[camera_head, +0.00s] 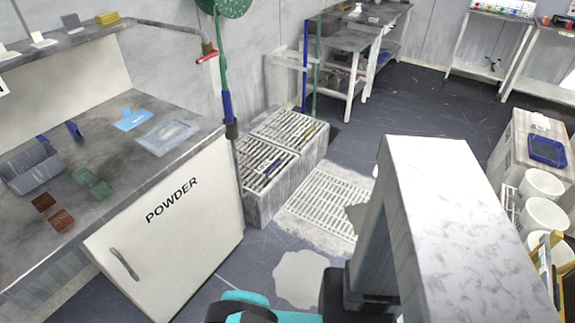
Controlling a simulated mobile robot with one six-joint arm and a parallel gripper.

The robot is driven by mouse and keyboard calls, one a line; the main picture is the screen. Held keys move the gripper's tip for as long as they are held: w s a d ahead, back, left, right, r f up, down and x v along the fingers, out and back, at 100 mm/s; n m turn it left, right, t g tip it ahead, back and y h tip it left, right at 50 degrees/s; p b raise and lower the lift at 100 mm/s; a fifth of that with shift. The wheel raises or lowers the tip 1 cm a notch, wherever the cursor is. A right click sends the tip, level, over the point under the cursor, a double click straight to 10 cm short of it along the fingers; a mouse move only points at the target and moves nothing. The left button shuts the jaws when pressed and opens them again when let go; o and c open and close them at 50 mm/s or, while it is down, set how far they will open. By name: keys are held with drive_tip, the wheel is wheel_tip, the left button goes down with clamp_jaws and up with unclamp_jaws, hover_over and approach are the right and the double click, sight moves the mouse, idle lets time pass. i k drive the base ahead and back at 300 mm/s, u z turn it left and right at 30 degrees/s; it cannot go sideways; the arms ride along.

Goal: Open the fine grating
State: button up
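A grey raised box stands on the floor in the middle of the head view, with two slatted gratings side by side on its top. The far grating (287,130) and the near grating (262,162) both lie flat. A dark object lies on the near one, and a small yellowish one at the edge of the far one. A pale slatted floor grating (325,202) lies flat beside the box. I cannot tell which is the fine grating. Teal and black parts of my arm show at the bottom edge, but my gripper is not in view.
Left is a bench (150,100) with a POWDER cabinet door (170,235), shut. A hose and red-handled pipe (207,58) hang beside the box. A pale patch (300,278) lies on the dark floor. Several white buckets (541,185) stand right. A pale block fills the right foreground.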

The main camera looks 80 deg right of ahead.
sight(265, 164)
drive_tip(key=z, duration=0.25)
drive_tip(key=k, duration=0.55)
drive_tip(key=z, duration=0.9)
drive_tip(key=k, duration=0.75)
drive_tip(key=z, duration=0.7)
drive_tip(key=i, duration=1.4)
drive_tip(key=u, duration=0.5)
drive_tip(key=k, duration=0.3)
drive_tip(key=z, duration=0.05)
